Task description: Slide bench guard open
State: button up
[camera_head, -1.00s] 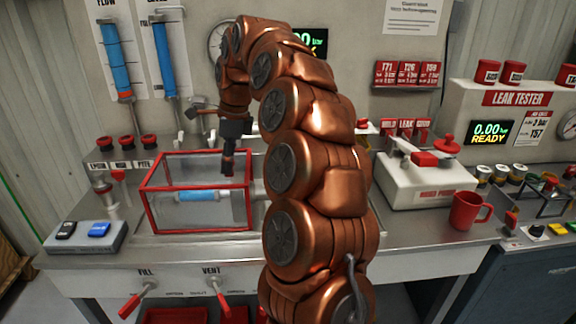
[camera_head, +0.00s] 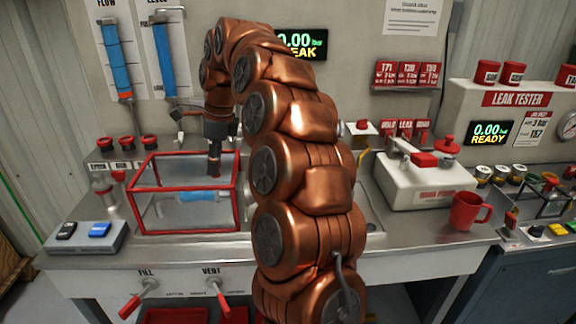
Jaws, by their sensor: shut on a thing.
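The bench guard (camera_head: 186,186), a clear box with a red frame, stands over the sink-like recess at the left of the steel bench. A blue cylinder (camera_head: 195,197) lies inside, seen through the clear panels. My gripper (camera_head: 214,170) points down at the guard's upper right part and is shut on it. The exact spot it grips is too small to make out. My copper-coloured arm hides the bench just right of the guard.
A block with a black and a blue switch (camera_head: 84,237) sits left of the guard. Red fill and vent levers (camera_head: 218,298) stick out from the bench front. A white pump box (camera_head: 425,180) and a red mug (camera_head: 467,211) stand to the right.

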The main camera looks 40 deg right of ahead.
jog(key=shift+w+a, duration=0.1)
jog(key=shift+a, duration=0.1)
jog(key=shift+w+a, duration=0.7)
jog(key=shift+a, duration=0.25)
jog(key=o, duration=0.9)
notch_tip(320, 180, up, 8)
jog(key=p, duration=0.4)
jog(key=shift+f, duration=0.25)
dwell(0.4)
